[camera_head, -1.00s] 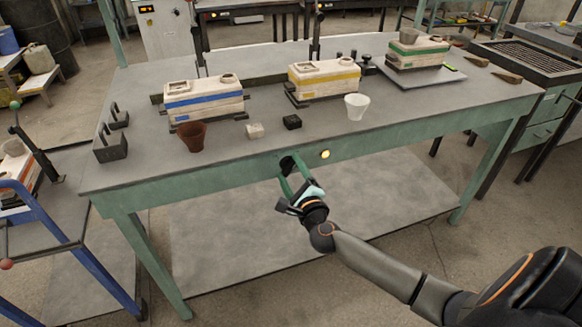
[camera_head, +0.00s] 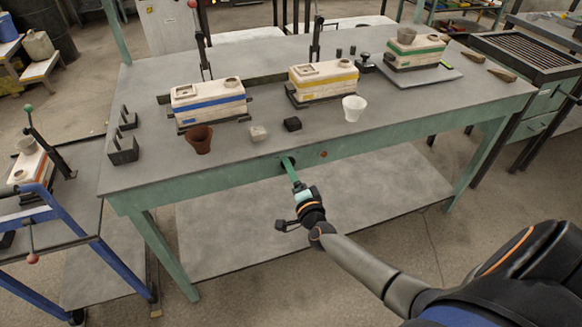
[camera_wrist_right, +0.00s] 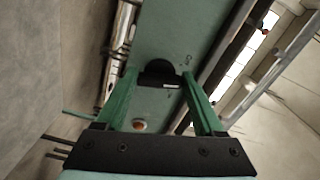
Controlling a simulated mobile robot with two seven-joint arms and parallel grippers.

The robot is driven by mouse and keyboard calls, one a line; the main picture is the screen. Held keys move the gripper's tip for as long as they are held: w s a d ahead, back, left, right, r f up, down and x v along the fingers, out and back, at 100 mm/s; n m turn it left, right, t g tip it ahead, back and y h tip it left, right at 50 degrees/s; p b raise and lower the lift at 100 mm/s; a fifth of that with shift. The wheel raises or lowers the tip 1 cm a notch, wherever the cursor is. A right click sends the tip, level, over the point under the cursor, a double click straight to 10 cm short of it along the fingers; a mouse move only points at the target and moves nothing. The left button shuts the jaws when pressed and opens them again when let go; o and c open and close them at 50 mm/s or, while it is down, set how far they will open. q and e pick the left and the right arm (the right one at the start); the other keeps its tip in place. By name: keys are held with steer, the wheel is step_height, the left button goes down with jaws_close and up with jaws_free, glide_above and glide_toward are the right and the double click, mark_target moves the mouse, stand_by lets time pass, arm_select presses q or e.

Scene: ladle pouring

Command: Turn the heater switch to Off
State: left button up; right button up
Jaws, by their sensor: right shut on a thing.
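The heater switch (camera_head: 286,160) is a black knob on the green front apron of the workbench. Its dark body also shows in the right wrist view (camera_wrist_right: 160,72), with marks on the panel beside it. My right gripper (camera_head: 289,164) reaches it from the front. Its green fingers stand on either side of the knob in the wrist view and are shut on it. A small round indicator lamp (camera_head: 323,154) to the right of the switch is dark red and unlit. It also shows in the wrist view (camera_wrist_right: 139,125). My left gripper is not in view.
The grey bench top (camera_head: 240,155) holds a brown cup (camera_head: 198,139), a white cup (camera_head: 354,108), two small blocks and molds with blue (camera_head: 208,105), yellow (camera_head: 323,81) and green bands. A blue-framed cart (camera_head: 75,230) stands at left. Space before the bench is clear.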

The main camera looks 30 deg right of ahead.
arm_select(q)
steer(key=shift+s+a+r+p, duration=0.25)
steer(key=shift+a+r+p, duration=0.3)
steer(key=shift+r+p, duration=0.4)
arm_select(e)
steer(key=shift+f+n, duration=0.15)
steer(key=shift+n, duration=2.75)
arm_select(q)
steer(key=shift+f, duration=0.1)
arm_select(e)
steer(key=o, duration=1.4)
arm_select(q)
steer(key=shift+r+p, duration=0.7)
steer(key=shift+p, duration=0.15)
arm_select(e)
steer(key=v, duration=1.2)
steer(key=shift+s, duration=0.35)
